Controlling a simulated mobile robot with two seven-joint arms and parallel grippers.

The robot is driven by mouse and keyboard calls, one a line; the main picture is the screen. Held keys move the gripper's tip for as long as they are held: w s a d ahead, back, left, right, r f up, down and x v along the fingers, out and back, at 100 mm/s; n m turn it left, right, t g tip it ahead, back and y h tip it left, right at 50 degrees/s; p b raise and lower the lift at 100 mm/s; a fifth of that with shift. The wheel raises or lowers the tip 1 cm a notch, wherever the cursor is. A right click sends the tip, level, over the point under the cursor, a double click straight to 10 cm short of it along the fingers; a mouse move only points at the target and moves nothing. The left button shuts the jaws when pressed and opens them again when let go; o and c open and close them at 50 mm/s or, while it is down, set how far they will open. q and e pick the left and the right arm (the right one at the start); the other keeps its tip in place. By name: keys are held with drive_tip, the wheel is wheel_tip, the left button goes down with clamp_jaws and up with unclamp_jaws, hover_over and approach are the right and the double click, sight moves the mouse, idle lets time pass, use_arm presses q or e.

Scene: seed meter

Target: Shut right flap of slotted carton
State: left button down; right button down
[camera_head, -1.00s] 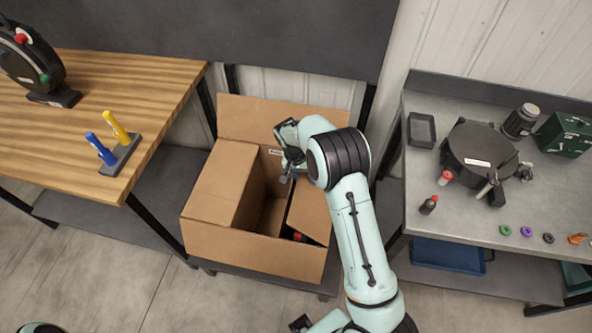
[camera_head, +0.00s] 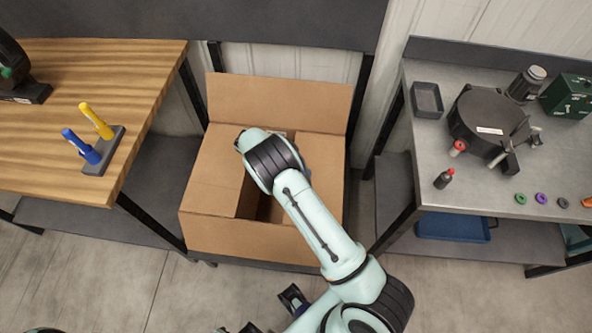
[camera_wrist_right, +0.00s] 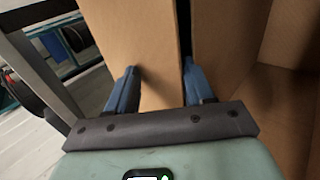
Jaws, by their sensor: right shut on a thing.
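The slotted carton (camera_head: 250,240) stands open at the top between the two benches, its back flap (camera_head: 280,102) raised. Its left flap (camera_head: 213,175) lies folded inward. Its right flap (camera_head: 322,172) lies nearly level over the right side, with a dark gap in the middle. In the right wrist view the blue fingers of my right gripper (camera_wrist_right: 159,88) stand on either side of a cardboard panel, apparently the right flap. Dark parts of mine show at the bottom edge; whether the left gripper is among them is unclear.
A wooden bench (camera_head: 60,130) at left holds a stand (camera_head: 104,153) with blue and yellow handles. A grey bench (camera_head: 440,170) at right holds a black round device (camera_head: 480,115), a small tray (camera_head: 426,99) and a green box (camera_head: 568,95). Floor in front is clear.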

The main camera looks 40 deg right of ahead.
drive_tip(key=shift+s+f, duration=0.25)
drive_tip(key=shift+f, duration=0.45)
drive_tip(key=c, duration=1.1)
unclamp_jaws()
drive_tip(key=shift+c, duration=1.1)
drive_tip(key=v, duration=1.5)
drive_tip(key=shift+p, duration=0.3)
drive_tip(key=shift+d, duration=0.15)
